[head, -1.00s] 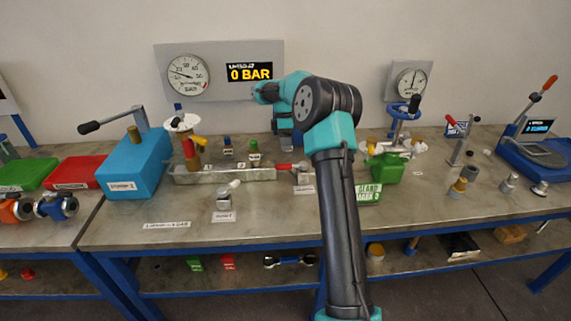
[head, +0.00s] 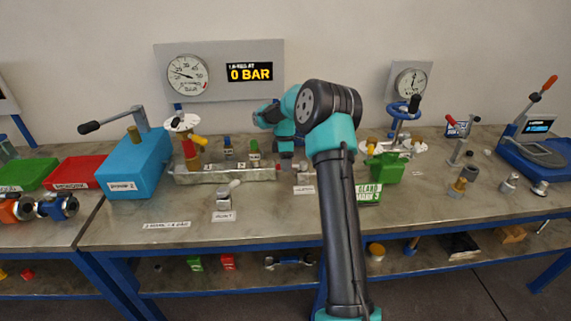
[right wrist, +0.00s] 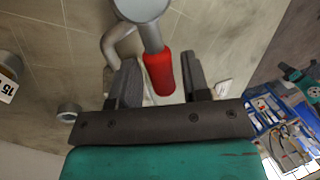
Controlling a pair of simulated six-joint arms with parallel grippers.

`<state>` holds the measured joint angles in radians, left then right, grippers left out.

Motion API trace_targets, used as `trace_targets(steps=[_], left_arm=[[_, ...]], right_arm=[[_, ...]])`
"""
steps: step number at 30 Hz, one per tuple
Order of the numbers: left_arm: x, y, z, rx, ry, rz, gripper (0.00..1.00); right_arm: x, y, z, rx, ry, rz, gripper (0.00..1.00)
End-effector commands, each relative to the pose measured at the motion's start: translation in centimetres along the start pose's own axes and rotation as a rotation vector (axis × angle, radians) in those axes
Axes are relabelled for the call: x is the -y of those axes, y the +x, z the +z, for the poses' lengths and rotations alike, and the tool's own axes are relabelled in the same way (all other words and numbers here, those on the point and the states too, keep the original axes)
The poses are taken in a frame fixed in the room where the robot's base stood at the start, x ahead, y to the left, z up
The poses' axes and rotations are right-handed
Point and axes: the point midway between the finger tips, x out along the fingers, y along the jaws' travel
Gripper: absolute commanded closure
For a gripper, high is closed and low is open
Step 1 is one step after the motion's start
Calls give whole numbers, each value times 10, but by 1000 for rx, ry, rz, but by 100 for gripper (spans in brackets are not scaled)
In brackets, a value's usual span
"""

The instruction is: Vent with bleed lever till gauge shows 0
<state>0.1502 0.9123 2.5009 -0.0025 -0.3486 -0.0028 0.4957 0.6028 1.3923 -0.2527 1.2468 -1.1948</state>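The bleed lever shows in the right wrist view as a grey metal arm with a red grip (right wrist: 160,73). My right gripper (right wrist: 158,85) is open, with one finger on each side of the red grip and a small gap at each side. In the head view my right gripper (head: 287,163) is low over the bench at the right end of the metal manifold (head: 225,173), where it hides the lever. The round dial gauge (head: 187,74) hangs on the wall panel; its needle points to the upper left. The display beside it (head: 249,72) reads 0 BAR. My left gripper is out of view.
A blue pump box (head: 133,165) with a black-knobbed lever stands left of the manifold. A small metal block (head: 223,203) is in front of it.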

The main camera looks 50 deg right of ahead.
Motion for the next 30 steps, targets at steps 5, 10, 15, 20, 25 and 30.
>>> trace_targets(steps=[5, 10, 15, 20, 25, 30], left_arm=[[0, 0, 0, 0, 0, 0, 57], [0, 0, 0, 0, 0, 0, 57], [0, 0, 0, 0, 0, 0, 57], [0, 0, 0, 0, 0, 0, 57], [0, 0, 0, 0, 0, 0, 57], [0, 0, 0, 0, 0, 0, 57]], right_arm=[[0, 0, 0, 0, 0, 0, 74], [0, 0, 0, 0, 0, 0, 91], [0, 0, 0, 0, 0, 0, 100], [0, 0, 0, 0, 0, 0, 100], [1, 0, 3, 2, -9, -1, 100], [5, 1, 13, 10, -37, -1, 100]])
